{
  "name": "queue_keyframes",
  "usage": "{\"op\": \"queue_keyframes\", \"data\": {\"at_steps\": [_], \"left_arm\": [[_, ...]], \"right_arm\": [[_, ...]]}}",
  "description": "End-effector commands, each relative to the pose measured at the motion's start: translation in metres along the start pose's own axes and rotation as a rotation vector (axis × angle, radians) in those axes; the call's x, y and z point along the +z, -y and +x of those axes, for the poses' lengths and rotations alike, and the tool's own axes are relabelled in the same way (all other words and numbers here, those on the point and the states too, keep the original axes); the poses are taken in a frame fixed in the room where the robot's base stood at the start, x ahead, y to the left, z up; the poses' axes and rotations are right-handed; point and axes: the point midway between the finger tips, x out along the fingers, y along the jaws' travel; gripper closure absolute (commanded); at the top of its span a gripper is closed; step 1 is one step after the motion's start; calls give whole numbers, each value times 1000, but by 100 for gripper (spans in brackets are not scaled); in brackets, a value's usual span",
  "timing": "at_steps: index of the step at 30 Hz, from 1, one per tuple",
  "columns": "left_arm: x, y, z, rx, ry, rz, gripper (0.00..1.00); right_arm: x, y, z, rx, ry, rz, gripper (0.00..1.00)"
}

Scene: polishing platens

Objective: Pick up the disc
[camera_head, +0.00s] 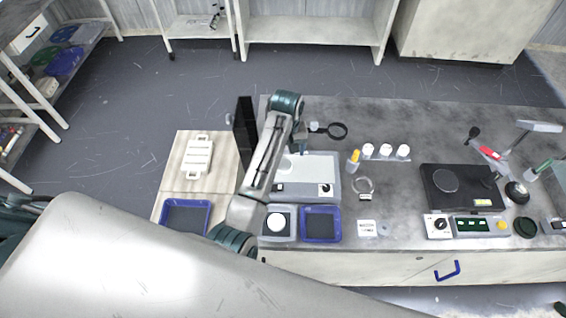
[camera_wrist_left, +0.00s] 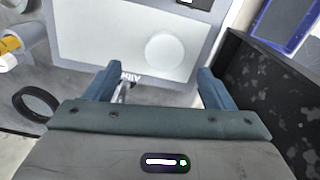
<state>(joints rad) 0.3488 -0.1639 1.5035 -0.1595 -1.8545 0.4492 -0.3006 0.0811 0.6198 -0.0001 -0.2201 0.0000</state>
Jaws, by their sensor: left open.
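A pale round disc (camera_wrist_left: 164,50) lies flat on the white top of a grey machine (camera_wrist_left: 75,25) in the left wrist view. In the head view that machine (camera_head: 318,170) stands at the table's left part, and my left arm covers some of its top. Another white disc (camera_head: 277,223) sits on a small grey unit in front of it. My left gripper (camera_wrist_left: 155,78) is open and empty, its fingers apart at the machine's rear edge, with the pale disc beyond them. In the head view the left gripper (camera_head: 301,138) is partly hidden by its wrist. My right gripper is not in view.
A tall black panel (camera_head: 245,135) stands left of the machine, close beside the gripper in the left wrist view (camera_wrist_left: 262,100). A magnifier (camera_head: 338,130), white-capped bottles (camera_head: 386,151) and a glass ring (camera_head: 363,185) are to the right. Blue trays (camera_head: 321,238) lie in front.

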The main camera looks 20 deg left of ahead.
Motion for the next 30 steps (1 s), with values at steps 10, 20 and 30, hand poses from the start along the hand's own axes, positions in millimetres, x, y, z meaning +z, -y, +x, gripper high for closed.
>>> {"op": "queue_keyframes", "data": {"at_steps": [10, 20, 30], "left_arm": [[0, 3, 32, -3, 3, 1, 23], [0, 3, 65, 0, -1, 0, 23], [0, 3, 65, 0, -2, 0, 61]], "right_arm": [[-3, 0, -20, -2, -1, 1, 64], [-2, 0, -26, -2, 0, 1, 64], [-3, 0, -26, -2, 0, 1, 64]]}}
